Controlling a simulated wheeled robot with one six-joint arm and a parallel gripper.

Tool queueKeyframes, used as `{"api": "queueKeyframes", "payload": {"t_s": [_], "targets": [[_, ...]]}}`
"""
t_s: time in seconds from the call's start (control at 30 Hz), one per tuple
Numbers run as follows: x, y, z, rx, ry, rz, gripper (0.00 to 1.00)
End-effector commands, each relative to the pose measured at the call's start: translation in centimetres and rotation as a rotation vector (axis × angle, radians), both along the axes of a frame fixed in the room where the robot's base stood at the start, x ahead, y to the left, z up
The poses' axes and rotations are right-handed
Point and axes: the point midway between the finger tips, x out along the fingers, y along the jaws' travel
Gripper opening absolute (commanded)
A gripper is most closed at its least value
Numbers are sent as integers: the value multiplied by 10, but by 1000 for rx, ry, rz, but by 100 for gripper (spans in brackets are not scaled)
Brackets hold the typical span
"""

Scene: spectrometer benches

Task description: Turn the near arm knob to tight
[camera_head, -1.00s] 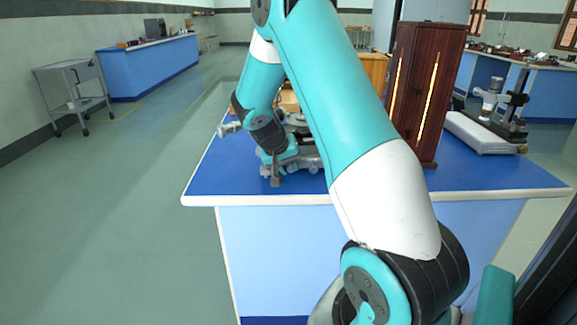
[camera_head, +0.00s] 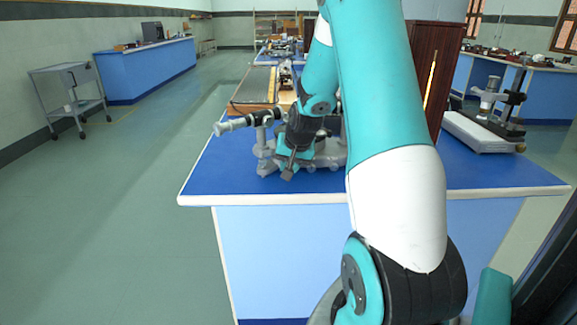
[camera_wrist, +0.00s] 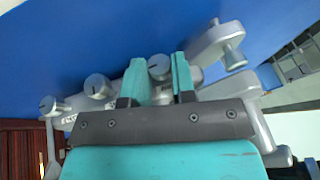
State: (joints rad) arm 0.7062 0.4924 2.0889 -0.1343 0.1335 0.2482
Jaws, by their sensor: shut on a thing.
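The grey spectrometer (camera_head: 264,150) stands on the blue bench, with a dark-ended tube (camera_head: 245,122) pointing left. My gripper (camera_head: 288,172) is low at the instrument's front side. In the wrist view, its two teal fingers (camera_wrist: 159,74) stand on either side of a round grey knob (camera_wrist: 159,65) and are shut on it. The knob's slotted face shows between the fingertips. Other grey knobs show to the left (camera_wrist: 97,86) and far left (camera_wrist: 50,105), and another to the right (camera_wrist: 233,57). My arm hides part of the instrument, and I cannot read any knob's tightness.
The blue bench (camera_head: 480,172) has a white front edge. A dark wooden cabinet (camera_head: 428,75) stands behind my arm. A stand with a microscope-like instrument (camera_head: 490,105) is at the right. Bare bench lies front left. A trolley (camera_head: 68,90) stands far left.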

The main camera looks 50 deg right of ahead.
Motion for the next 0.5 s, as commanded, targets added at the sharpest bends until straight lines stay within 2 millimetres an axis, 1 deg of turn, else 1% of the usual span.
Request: {"api": "queueKeyframes", "payload": {"t_s": [0.2, 0.5], "targets": [[-1, 0, -1, 36, -40, 1, 1], [-1, 0, -1, 44, -49, 2, 1]]}}
